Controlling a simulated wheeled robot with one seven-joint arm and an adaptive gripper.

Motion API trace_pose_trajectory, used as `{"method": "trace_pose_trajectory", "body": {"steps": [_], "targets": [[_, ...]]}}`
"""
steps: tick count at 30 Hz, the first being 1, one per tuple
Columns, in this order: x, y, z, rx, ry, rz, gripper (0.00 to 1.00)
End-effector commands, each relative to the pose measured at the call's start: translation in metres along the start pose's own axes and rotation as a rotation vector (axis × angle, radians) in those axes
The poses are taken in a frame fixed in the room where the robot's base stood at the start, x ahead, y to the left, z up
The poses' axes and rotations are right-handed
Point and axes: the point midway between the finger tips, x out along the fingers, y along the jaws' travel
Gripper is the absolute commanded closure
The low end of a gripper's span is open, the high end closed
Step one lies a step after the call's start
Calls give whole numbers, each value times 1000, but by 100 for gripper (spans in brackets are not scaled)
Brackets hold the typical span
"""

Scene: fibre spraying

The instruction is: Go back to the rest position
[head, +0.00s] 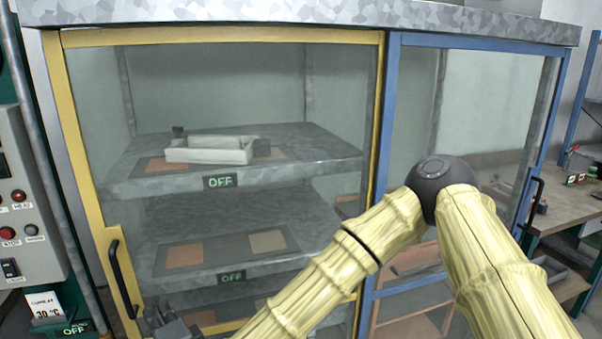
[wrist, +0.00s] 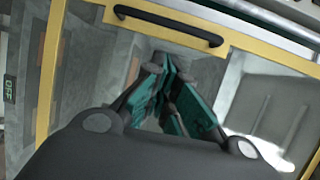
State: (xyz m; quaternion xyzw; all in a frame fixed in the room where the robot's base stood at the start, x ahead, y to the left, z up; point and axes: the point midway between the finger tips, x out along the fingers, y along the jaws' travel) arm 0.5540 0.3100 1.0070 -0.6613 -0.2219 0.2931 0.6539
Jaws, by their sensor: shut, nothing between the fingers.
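My gripper (wrist: 160,70) shows in the wrist view with its teal-padded fingers together and nothing between them. In that view its fingertips point toward the yellow-framed door, just below its black bar handle (wrist: 170,27). I cannot tell how far apart they are, but the fingers are not around the handle. In the head view my arm crosses the lower right, and a dark grey part of the gripper (head: 170,322) shows near the bottom edge, by the door handle (head: 122,280).
The yellow-framed glass door (head: 80,140) and the blue-framed door (head: 387,110) look shut. A pale tray (head: 208,152) stands on the upper shelf, above an OFF sign (head: 220,181). A control panel (head: 22,215) stands left; a workbench (head: 560,212) stands right.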

Motion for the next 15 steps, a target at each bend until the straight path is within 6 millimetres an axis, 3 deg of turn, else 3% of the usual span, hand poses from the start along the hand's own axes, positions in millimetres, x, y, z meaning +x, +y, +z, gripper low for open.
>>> {"method": "trace_pose_trajectory", "body": {"steps": [1,6,11,15], "targets": [[-6,29,-7,-40,-9,51,100],[-36,120,-32,-178,-53,224,100],[-75,199,-59,-294,-101,388,100],[-119,262,-85,-385,-150,532,100]]}}
